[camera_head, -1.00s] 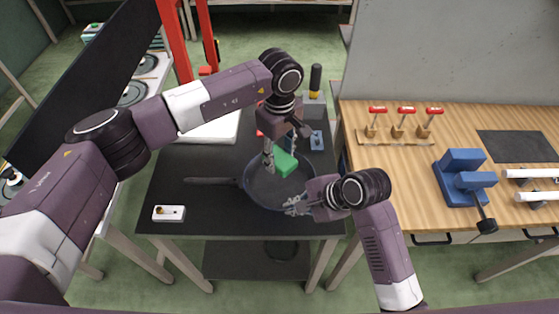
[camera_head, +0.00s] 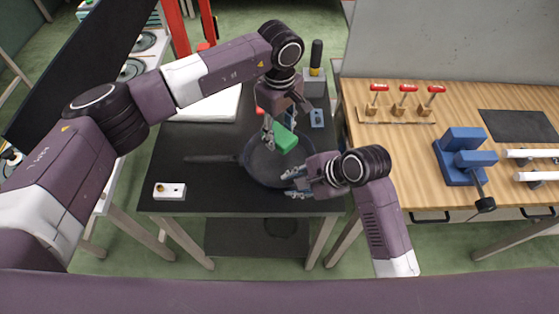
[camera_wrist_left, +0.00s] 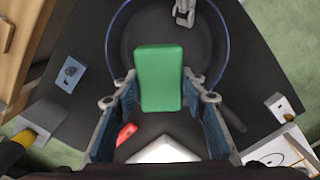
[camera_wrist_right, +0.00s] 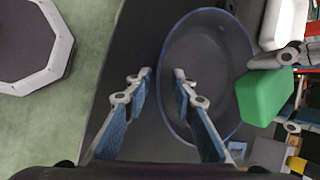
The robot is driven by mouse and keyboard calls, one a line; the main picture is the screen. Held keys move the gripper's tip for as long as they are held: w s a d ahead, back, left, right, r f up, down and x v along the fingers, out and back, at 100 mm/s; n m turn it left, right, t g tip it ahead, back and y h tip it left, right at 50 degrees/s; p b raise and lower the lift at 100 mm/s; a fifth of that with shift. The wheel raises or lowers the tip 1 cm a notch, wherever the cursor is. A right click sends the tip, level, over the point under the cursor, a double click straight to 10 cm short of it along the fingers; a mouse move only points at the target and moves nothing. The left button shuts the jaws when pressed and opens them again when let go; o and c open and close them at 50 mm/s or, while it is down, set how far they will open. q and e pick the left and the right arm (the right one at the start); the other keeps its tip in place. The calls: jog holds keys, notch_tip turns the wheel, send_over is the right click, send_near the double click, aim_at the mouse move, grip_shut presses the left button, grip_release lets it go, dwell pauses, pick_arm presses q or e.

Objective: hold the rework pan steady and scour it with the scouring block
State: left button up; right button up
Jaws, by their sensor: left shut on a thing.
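The rework pan (camera_head: 262,166) is dark with a bluish rim and lies on the dark table, its handle (camera_head: 212,159) pointing left. My left gripper (camera_head: 281,131) is shut on the green scouring block (camera_head: 287,139). The block is over the pan; whether it touches the bottom I cannot tell. In the left wrist view the block (camera_wrist_left: 161,78) sits between both fingers. My right gripper (camera_head: 292,183) is open at the pan's near right rim. In the right wrist view one finger is outside the rim and one over the inside, with a gap between them.
A small white box (camera_head: 170,191) lies at the table's front left. A grey block with a black-and-yellow handle (camera_head: 315,80) stands behind the pan. A wooden bench (camera_head: 395,145) with a blue vise (camera_head: 463,160) is right. The table left of the pan is mostly clear.

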jog(key=v, duration=1.2)
